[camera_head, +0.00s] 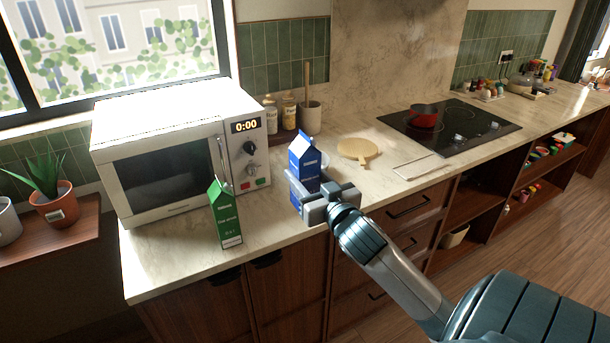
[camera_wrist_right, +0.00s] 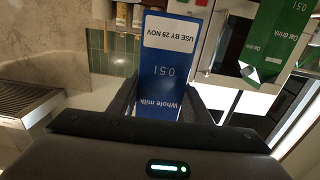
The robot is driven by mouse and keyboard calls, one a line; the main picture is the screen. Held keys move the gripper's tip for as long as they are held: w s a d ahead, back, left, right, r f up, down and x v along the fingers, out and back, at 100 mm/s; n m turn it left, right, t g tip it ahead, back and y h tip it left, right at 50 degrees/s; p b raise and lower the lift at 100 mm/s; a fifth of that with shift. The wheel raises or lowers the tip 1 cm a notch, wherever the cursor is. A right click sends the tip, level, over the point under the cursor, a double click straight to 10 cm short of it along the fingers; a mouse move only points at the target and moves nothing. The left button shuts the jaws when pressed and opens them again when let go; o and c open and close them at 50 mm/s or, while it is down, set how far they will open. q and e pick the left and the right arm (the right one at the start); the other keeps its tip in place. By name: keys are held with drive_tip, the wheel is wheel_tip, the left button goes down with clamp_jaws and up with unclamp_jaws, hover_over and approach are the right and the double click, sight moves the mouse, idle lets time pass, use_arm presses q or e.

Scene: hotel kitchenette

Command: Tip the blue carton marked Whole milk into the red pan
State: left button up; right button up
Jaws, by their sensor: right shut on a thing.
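The blue carton (camera_head: 302,159) marked Whole milk stands upright on the counter, beside the microwave. My right gripper (camera_head: 312,197) is shut on it, low on its body. In the right wrist view the carton (camera_wrist_right: 166,72) sits between the two fingers of my right gripper (camera_wrist_right: 163,105), and its label reads "Whole milk" and "USE BY 29 NOV". I cannot tell whether its base touches the counter. The red pan (camera_head: 424,116) is on the black hob (camera_head: 450,127), farther right along the counter. My left gripper is in neither view.
A green oat drink carton (camera_head: 225,215) stands in front of the white microwave (camera_head: 180,150). A round wooden board (camera_head: 357,150) lies on the counter between the blue carton and the hob. Bottles and a utensil pot (camera_head: 310,115) stand behind.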

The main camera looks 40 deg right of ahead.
drive_tip(key=a+f+n+y+b, duration=0.1)
drive_tip(key=a+f+y, duration=0.1)
drive_tip(key=a, duration=1.1)
drive_tip(key=s+a+f+n+y+b, duration=0.1)
drive_tip(key=a+f, duration=0.3)
drive_tip(key=a, duration=1)
drive_tip(key=shift+s+n+t+y, duration=0.3)
drive_tip(key=shift+n+y, duration=0.2)
drive_tip(key=shift+y, duration=0.3)
drive_tip(key=shift+d, duration=0.15)
